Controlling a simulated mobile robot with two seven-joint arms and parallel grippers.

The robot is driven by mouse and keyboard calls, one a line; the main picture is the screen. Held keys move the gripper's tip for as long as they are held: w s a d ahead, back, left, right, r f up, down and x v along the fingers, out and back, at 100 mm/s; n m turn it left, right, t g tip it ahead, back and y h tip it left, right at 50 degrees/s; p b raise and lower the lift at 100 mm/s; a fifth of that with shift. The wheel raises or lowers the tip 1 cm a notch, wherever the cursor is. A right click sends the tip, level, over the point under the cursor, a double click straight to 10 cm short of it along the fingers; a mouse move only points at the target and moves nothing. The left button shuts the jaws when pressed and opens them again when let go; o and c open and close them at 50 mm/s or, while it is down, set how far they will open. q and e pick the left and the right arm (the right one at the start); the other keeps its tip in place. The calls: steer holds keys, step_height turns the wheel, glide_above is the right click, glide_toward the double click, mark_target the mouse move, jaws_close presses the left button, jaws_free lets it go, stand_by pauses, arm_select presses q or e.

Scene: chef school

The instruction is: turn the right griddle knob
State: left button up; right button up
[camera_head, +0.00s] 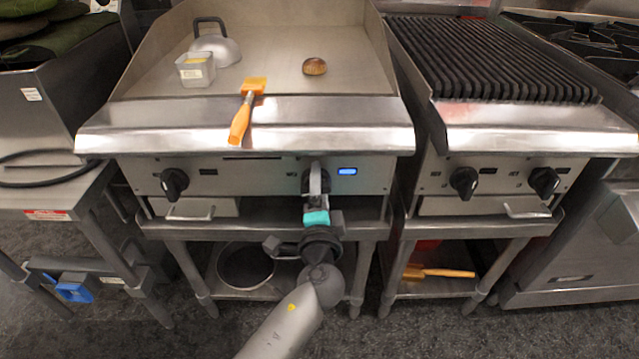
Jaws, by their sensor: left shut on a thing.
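The griddle (270,110) stands in the middle with its flat steel plate on top. Its right knob (313,173) is black and sits on the front panel beside a lit blue indicator (347,171). My left gripper (315,190) is at this knob, shut on it, with its fingers covering much of it. The exact angle of the knob is hard to tell. The griddle's left knob (174,184) is black, tilted, and free. My right gripper is not in view.
An orange brush (241,120) lies over the griddle's front edge. A steel dome with handle (215,48), a clear container (195,70) and a brown bun (314,66) sit on the plate. A ridged grill (490,60) with two knobs stands at the right.

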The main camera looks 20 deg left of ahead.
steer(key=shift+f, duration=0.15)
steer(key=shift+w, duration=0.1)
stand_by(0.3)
arm_select(q)
steer(key=o, duration=1.1)
steer(key=shift+c, duration=0.2)
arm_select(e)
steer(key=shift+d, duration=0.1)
arm_select(q)
steer(key=shift+s+d, duration=0.1)
steer(key=shift+s, duration=0.2)
steer(key=p+v, duration=0.1)
steer(key=v, duration=1.3)
steer(key=shift+s+p, duration=0.25)
steer(key=shift+p, duration=0.05)
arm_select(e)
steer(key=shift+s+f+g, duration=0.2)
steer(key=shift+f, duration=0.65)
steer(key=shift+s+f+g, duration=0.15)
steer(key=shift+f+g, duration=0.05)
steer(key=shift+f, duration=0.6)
